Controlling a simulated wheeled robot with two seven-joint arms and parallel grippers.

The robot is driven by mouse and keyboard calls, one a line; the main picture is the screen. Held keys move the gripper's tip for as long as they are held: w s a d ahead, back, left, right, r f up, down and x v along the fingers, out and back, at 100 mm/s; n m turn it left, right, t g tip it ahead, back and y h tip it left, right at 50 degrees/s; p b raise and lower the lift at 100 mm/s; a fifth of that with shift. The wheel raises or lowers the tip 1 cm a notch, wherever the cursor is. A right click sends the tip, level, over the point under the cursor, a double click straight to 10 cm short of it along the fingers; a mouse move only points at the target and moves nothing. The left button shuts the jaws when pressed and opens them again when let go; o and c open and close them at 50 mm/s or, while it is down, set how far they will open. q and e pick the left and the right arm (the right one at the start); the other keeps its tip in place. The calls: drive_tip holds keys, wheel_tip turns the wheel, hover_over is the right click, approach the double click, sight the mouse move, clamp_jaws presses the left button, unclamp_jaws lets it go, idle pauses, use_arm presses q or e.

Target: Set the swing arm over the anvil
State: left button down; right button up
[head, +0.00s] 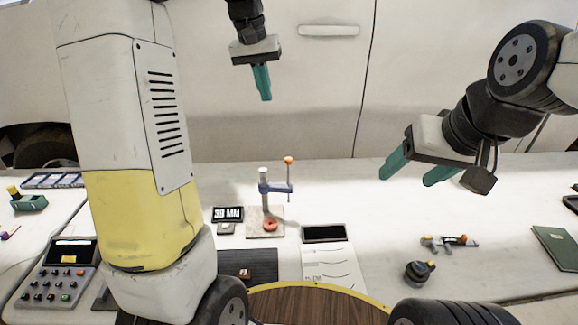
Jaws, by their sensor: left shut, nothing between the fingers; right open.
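A small stand with a grey post (264,180) rises from a square base plate (253,231) at the middle of the table. A blue swing arm (277,189) reaches right from the post and carries an upright rod with an orange knob (289,160) at its end. An orange-red ring-like piece, perhaps at the anvil (270,225), sits on the plate; the rod stands to its right. My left gripper (264,98) is shut and empty, high above and behind the stand. My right gripper (408,176) is open and empty, raised to the right of the stand.
A small display (228,213) stands left of the plate. A paper sheet (333,265) and dark screen (323,233) lie to its right. A dark round knob (419,273) and small parts (456,240) lie farther right. My arm hides part of the left side.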

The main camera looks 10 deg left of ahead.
use_arm(q)
drive_tip(key=g, duration=0.1)
hover_over(281, 188)
drive_tip(key=w+a, duration=0.2)
drive_tip(key=a, duration=0.1)
wheel_tip(281, 188, down, 5)
drive_tip(key=w+f+g, duration=0.2)
drive_tip(key=w+f, duration=0.3)
drive_tip(key=f, duration=0.1)
drive_tip(key=w+d+f+g+y, duration=0.1)
drive_tip(key=w+f, duration=0.3)
drive_tip(key=f, duration=0.8)
drive_tip(key=shift+d+g+y, duration=0.3)
drive_tip(key=shift+d, duration=0.4)
drive_tip(key=s+f, duration=0.6)
drive_tip(key=f, duration=0.3)
drive_tip(key=shift+s+f, duration=0.15)
drive_tip(key=shift+f, duration=0.15)
